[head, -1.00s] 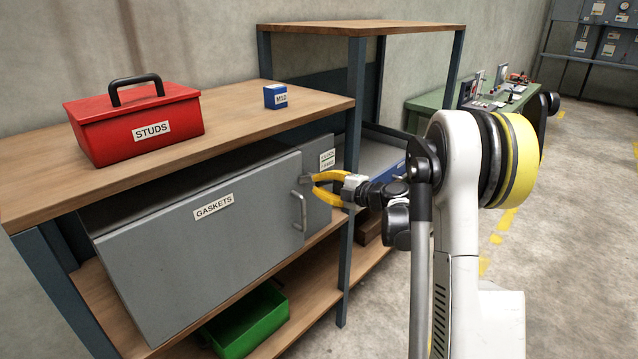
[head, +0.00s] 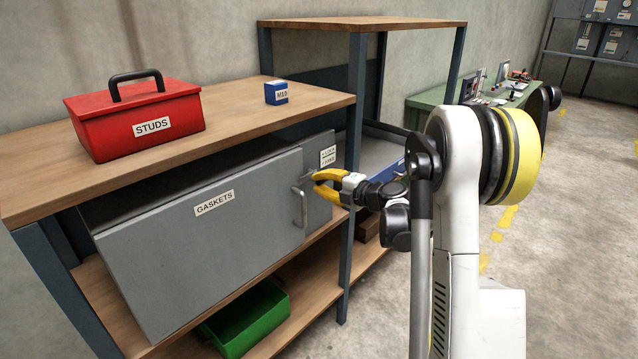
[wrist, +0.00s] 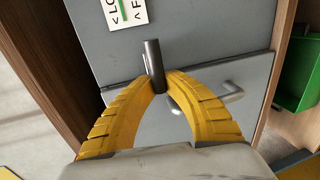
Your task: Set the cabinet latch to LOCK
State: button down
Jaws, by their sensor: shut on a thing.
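The grey cabinet (head: 205,240) labelled GASKETS sits on the bench's middle shelf, its door closed. Its latch (wrist: 152,62) is a short dark grey lever on the front, near the door's edge; in the head view it is small and mostly hidden by my fingers. A white label (head: 328,158) with LOCK and FREE lines and arrows is beside it, and shows cut off at the top of the wrist view (wrist: 124,10). My gripper (wrist: 166,88) has its yellow fingertips closed on the latch's near end. The gripper also shows in the head view (head: 316,183).
A door handle (head: 301,208) is just left of my gripper. A bench post (head: 351,170) stands close to its right. A red STUDS toolbox (head: 138,118) and blue M10 box (head: 276,93) are on the bench top. A green bin (head: 250,320) is below.

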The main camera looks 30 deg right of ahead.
jog(key=c, duration=1.4)
grip_release()
jog(key=shift+s, duration=0.1)
jog(key=v, duration=1.2)
